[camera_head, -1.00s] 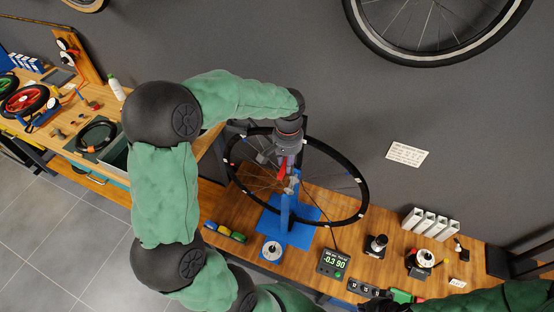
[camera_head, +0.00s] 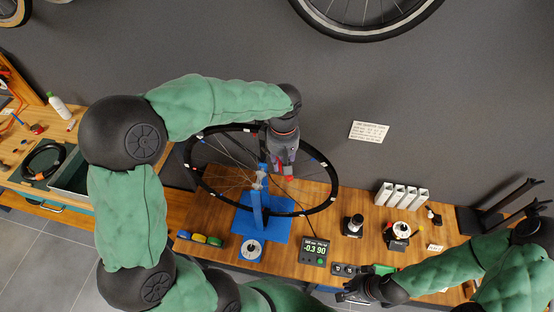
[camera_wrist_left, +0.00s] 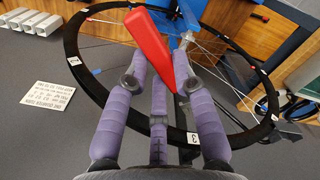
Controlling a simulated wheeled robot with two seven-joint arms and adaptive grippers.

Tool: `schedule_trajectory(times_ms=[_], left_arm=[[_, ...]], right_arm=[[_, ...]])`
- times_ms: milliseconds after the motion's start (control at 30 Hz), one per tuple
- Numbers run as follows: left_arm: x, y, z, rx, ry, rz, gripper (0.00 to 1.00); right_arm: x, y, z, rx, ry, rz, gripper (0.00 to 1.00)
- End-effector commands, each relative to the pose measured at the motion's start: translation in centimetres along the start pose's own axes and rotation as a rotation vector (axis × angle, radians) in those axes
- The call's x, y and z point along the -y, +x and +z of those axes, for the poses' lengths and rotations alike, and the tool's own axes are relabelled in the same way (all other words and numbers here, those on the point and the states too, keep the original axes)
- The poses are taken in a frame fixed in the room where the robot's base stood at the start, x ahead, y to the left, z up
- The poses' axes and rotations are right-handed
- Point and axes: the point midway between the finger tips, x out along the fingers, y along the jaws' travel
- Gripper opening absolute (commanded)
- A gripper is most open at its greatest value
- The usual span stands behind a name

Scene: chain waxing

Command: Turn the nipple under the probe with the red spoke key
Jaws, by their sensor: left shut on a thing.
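My left gripper (camera_head: 284,166) is shut on the red spoke key (camera_wrist_left: 150,42), which sticks out between its purple fingers (camera_wrist_left: 160,66) in the left wrist view. In the head view the key shows as a small red patch (camera_head: 286,179) over the right part of the spoked wheel (camera_head: 336,190). The wheel sits in a blue truing stand (camera_head: 256,212). The probe is not clearly visible. My right gripper (camera_head: 352,291) is low over the bench's front edge; its fingers are unclear.
A display (camera_head: 314,251) reading "-0.3 90" stands on the bench (camera_head: 345,215) right of the stand. A round dial (camera_head: 251,250), coloured blocks (camera_head: 199,239), white square tubes (camera_head: 402,194) and a black stand (camera_head: 490,215) are around. A side bench (camera_head: 20,150) lies left.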

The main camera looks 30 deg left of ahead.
Motion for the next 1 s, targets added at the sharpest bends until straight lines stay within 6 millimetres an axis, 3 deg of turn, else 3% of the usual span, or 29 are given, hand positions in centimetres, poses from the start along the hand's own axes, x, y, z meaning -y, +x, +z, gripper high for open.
schedule_trajectory(times_ms=[1000], left_arm=[[0.0, 0.0, -4.0, 0.000, -0.004, 0.000, 0.00]], right_arm=[[0.2, -0.5, 0.0, 0.000, 0.000, 0.000, 0.00]])
